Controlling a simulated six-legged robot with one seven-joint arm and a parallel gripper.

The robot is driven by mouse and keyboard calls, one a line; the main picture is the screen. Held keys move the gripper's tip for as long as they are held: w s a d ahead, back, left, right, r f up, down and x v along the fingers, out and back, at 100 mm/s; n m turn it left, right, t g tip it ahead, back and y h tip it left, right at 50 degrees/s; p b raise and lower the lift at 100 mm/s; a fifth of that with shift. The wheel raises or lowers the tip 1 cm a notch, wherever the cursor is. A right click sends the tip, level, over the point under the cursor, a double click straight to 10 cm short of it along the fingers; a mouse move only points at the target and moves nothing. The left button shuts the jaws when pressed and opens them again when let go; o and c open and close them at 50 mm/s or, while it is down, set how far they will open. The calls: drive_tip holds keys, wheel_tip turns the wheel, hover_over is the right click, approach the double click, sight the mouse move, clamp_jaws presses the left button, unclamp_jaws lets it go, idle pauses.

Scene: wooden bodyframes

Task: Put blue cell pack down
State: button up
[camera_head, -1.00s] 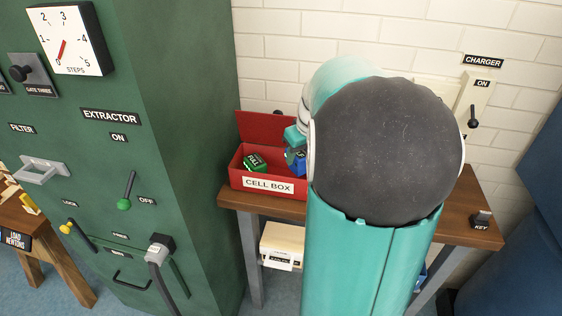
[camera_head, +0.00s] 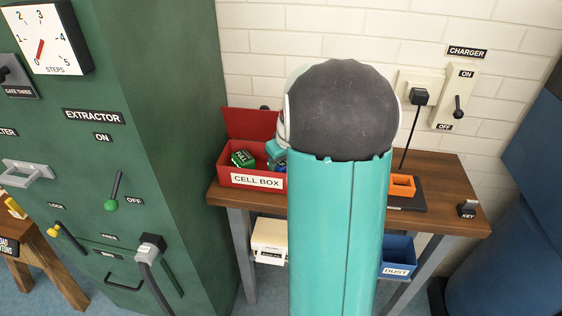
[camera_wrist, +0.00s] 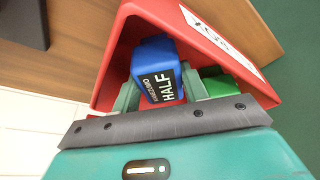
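The blue cell pack (camera_wrist: 157,66), marked HALF, is inside the red cell box (camera_wrist: 117,54) in the wrist view. My gripper (camera_wrist: 161,88) has a finger on each side of it, both against its sides. In the head view the red cell box (camera_head: 232,179) has its lid up, and my gripper (camera_head: 276,152) is at its right end. Only a sliver of the blue pack shows there. Whether its base rests on the box floor is unclear. A green pack (camera_head: 243,158) lies in the box's left part.
The box stands at the left end of a wooden table (camera_head: 449,190). An orange holder (camera_head: 402,186) on a dark pad, a key block (camera_head: 467,209) and a wall charger (camera_head: 421,96) are to the right. The green extractor (camera_head: 163,150) stands close on the left.

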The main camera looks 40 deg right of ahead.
drive_tip(key=o, duration=0.4)
drive_tip(key=shift+o, duration=0.2)
drive_tip(key=v, duration=1.2)
drive_tip(key=s+a+r, duration=0.1)
drive_tip(key=a+r, duration=0.1)
drive_tip(key=a, duration=0.6)
drive_tip(key=s+a+r, duration=0.1)
drive_tip(key=a+r, duration=0.1)
drive_tip(key=a, duration=0.6)
drive_tip(key=s+a+f+n+t, duration=0.1)
drive_tip(key=s+a+t, duration=0.1)
drive_tip(key=s+a, duration=0.9)
drive_tip(key=a, duration=0.4)
drive_tip(key=shift+f, duration=0.4)
